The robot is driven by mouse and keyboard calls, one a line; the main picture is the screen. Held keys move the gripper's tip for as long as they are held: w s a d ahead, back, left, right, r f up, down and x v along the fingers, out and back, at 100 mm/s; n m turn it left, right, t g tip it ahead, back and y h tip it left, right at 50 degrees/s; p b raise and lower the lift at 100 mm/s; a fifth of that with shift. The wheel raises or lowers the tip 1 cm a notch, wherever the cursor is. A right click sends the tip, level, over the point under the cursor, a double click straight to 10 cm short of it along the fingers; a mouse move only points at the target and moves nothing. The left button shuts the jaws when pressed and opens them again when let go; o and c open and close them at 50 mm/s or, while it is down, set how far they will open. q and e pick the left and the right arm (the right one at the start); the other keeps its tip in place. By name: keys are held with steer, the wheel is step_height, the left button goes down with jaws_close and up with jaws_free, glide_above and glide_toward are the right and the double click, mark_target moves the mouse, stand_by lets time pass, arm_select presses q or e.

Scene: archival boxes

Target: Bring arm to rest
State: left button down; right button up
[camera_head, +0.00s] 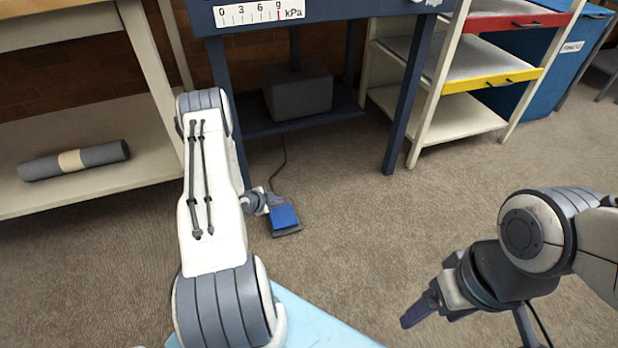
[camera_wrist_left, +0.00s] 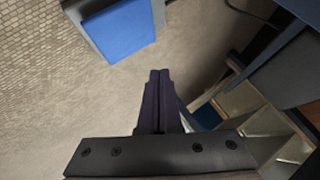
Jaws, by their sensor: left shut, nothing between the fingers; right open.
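My left arm comes in from the left in the head view, and its gripper (camera_head: 272,199) shows small beyond the white forearm. In the left wrist view the two dark fingers of my left gripper (camera_wrist_left: 160,75) are together with nothing between them. The tips are apart from the blue pedal (camera_head: 284,216) in the picture; it also shows in the left wrist view (camera_wrist_left: 120,30). My right gripper (camera_head: 420,312) is open and empty above the carpet at the lower right of the head view. Its fingers overlap in this view.
A dark blue bench (camera_head: 395,95) stands ahead, with a grey block (camera_head: 298,92) on its lower shelf. A cable runs to the pedal. A pale shelf (camera_head: 100,192) at left holds a grey roll (camera_head: 100,155). A tray rack (camera_head: 455,118) stands right. Carpet is open between the arms.

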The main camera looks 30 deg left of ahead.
arm_select(q)
steer(key=w+d+r+g+p, duration=0.1)
steer(key=w+d+r+p, duration=0.2)
steer(key=d+r, duration=0.45)
steer(key=w+d+r+g+p, duration=0.2)
steer(key=w+d+r+p, duration=0.15)
steer(key=r, duration=0.75)
steer(key=s+d+r+n+g+y+p, duration=0.1)
steer(key=s+d+r+p, duration=0.25)
steer(key=d+r, duration=0.95)
steer(key=s+d+r+n+g+p, duration=0.1)
steer(key=s+d+r+g+p, duration=0.15)
steer(key=s+d+r, duration=0.85)
steer(key=s+d+r+g+h+p, duration=0.15)
steer(key=s+r, duration=0.25)
steer(key=s, duration=0.6)
steer(key=s+d+r+g+p, duration=0.15)
steer(key=s+r, duration=0.25)
steer(key=s, duration=0.5)
step_height(320, 180, up, 38)
steer(key=p, duration=3.8)
steer(key=shift+w+d+f+n, duration=0.2)
steer(key=shift+d+f+n, duration=0.05)
steer(key=shift+n, duration=0.15)
